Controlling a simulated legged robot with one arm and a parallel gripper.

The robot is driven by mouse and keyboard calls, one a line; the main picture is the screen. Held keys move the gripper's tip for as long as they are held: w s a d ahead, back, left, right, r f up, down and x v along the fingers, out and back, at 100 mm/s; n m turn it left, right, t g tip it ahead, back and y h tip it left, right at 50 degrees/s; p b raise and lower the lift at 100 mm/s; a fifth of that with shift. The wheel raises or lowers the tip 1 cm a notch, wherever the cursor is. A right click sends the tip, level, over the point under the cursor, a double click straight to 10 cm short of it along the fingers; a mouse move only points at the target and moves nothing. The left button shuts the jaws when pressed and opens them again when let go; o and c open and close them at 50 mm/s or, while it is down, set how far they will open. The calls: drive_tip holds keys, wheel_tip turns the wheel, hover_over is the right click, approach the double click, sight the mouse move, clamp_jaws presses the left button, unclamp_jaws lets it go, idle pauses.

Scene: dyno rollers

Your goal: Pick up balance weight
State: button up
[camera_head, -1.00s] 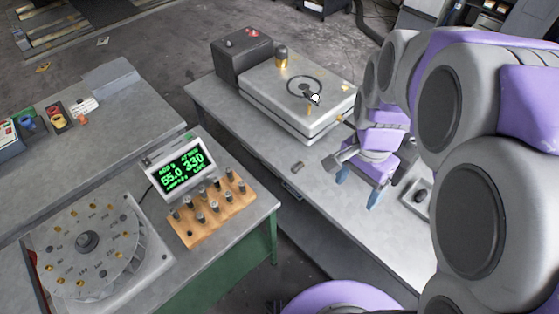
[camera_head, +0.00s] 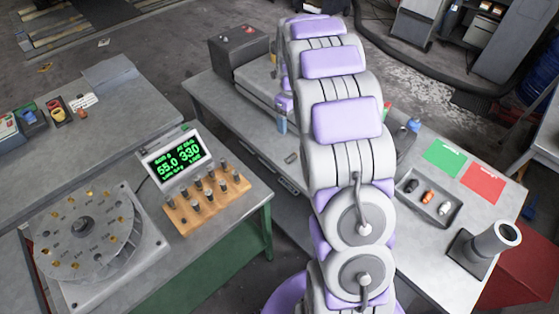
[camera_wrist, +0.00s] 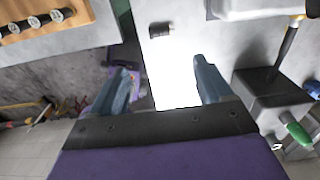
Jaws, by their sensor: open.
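A small grey metal weight (camera_head: 291,158) lies alone on the right-hand table, near its left edge. In the wrist view it is a dark short piece (camera_wrist: 160,29) beyond and between my fingertips, apart from both. More metal weights stand upright in a wooden rack (camera_head: 213,213) on the left bench; part of the rack (camera_wrist: 62,30) also shows in the wrist view. My gripper (camera_wrist: 161,66) is open and empty, pointing towards the lone weight. In the head view my arm hides most of it; a blue fingertip (camera_head: 282,125) shows just beyond the weight.
A green-lit display (camera_head: 176,158) and a round holed dial (camera_head: 85,228) stand on the left bench. The right-hand table holds a dark box (camera_head: 240,48), a tray of small parts (camera_head: 428,197), green and red mats and a grey cup. A gap separates the tables.

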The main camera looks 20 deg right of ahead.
drive_tip(key=f, duration=0.1)
drive_tip(key=b, duration=0.3)
hover_over(290, 156)
wheel_tip(290, 156, down, 11)
drive_tip(key=shift+f, duration=0.15)
drive_tip(key=shift+s+f+b, duration=0.1)
drive_tip(key=shift+f+b, duration=0.55)
drive_tip(key=shift+f, duration=2)
drive_tip(key=shift+r, duration=0.1)
drive_tip(key=shift+c, duration=0.3)
drive_tip(key=c, duration=0.9)
